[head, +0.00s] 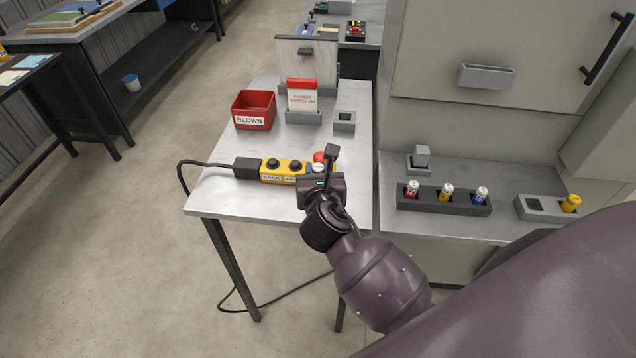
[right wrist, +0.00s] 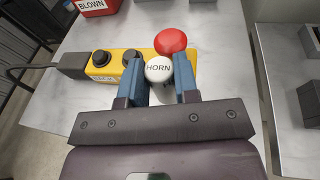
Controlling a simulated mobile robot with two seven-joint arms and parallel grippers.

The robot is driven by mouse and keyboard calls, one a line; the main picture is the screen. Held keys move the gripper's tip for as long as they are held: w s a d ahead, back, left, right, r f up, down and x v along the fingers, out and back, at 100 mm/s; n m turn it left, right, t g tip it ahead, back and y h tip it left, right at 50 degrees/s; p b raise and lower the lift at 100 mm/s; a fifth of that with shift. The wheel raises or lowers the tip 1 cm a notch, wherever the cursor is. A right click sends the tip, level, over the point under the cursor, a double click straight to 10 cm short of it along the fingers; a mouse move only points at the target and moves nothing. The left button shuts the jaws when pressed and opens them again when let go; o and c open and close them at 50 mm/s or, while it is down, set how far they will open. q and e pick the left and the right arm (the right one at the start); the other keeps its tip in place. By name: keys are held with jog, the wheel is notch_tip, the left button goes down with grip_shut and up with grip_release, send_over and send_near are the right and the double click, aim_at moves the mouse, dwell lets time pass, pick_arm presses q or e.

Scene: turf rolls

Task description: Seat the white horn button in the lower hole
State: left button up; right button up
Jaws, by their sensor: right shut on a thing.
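The white button marked HORN (right wrist: 158,67) is between the blue fingers of my right gripper (right wrist: 161,75), which is shut on it. In the head view the right gripper (head: 320,172) is over the right end of the yellow control box (head: 283,178), and a bit of the white button (head: 318,167) shows. The box also shows in the right wrist view (right wrist: 103,76), with two black buttons. A red mushroom button (right wrist: 170,41) is just beyond the white one. The lower hole is hidden; I cannot tell whether the button is in it. My left gripper is not in view.
The box lies on a grey table (head: 225,190), its black cable running off left. A red BLOWN bin (head: 254,112), a card holder (head: 303,117) and a small grey block (head: 344,122) stand behind. A rack (head: 430,203) with coloured cylinders is on the right-hand surface.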

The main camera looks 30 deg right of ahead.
jog(key=shift+f+b, duration=0.35)
jog(key=shift+f, duration=1.3)
jog(key=shift+f, duration=0.1)
jog(key=o, duration=0.9)
